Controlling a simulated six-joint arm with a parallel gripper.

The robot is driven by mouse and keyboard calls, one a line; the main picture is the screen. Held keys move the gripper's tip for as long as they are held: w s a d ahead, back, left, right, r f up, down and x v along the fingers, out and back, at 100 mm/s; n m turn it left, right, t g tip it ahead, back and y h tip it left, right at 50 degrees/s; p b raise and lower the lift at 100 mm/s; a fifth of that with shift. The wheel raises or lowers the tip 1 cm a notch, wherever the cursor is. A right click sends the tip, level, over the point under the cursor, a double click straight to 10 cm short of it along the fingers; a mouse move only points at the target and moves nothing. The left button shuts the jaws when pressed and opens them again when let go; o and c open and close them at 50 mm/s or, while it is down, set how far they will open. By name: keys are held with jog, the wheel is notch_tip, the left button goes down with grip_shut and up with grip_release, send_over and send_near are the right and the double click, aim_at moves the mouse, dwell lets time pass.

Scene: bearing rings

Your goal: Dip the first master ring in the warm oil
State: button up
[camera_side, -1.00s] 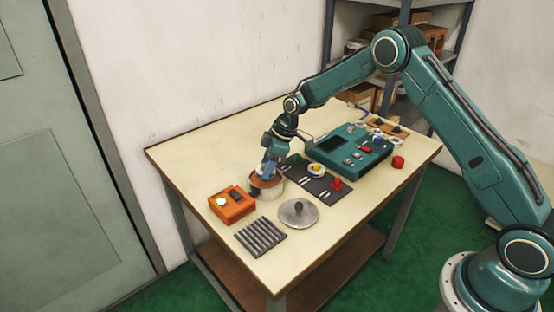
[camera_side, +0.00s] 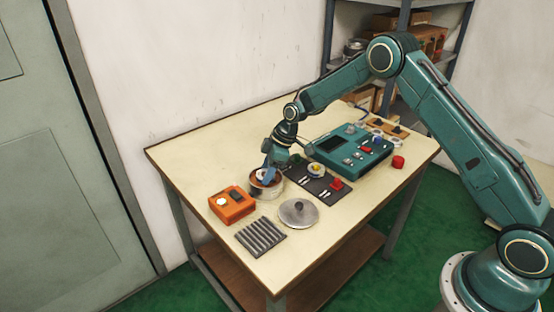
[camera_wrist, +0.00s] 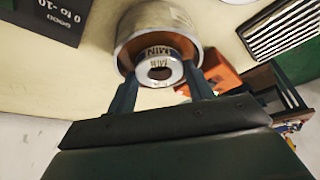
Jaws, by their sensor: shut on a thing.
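My gripper (camera_side: 267,166) is over the metal pot (camera_side: 256,189), with its fingers pointing down at the pot's mouth. In the wrist view, the gripper (camera_wrist: 162,88) is shut on a silver ring (camera_wrist: 160,55) with dark lettering. The ring is at the mouth of the pot (camera_wrist: 135,25), overlapping the near rim, with brown oil (camera_wrist: 177,45) behind it. In the side view the ring (camera_side: 261,174) is a small pale shape at the pot's mouth. I cannot tell whether it touches the oil.
An orange box (camera_side: 232,206) stands left of the pot. A round lid with a dark knob (camera_side: 299,214) and a slatted rack (camera_side: 260,237) lie in front. A dark mat (camera_side: 322,189) and a teal instrument box (camera_side: 349,150) are to the right.

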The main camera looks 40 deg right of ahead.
jog(key=shift+f, duration=1.7)
dwell(1.7)
jog(key=shift+r, duration=0.3)
dwell(2.6)
jog(key=shift+r, duration=2.8)
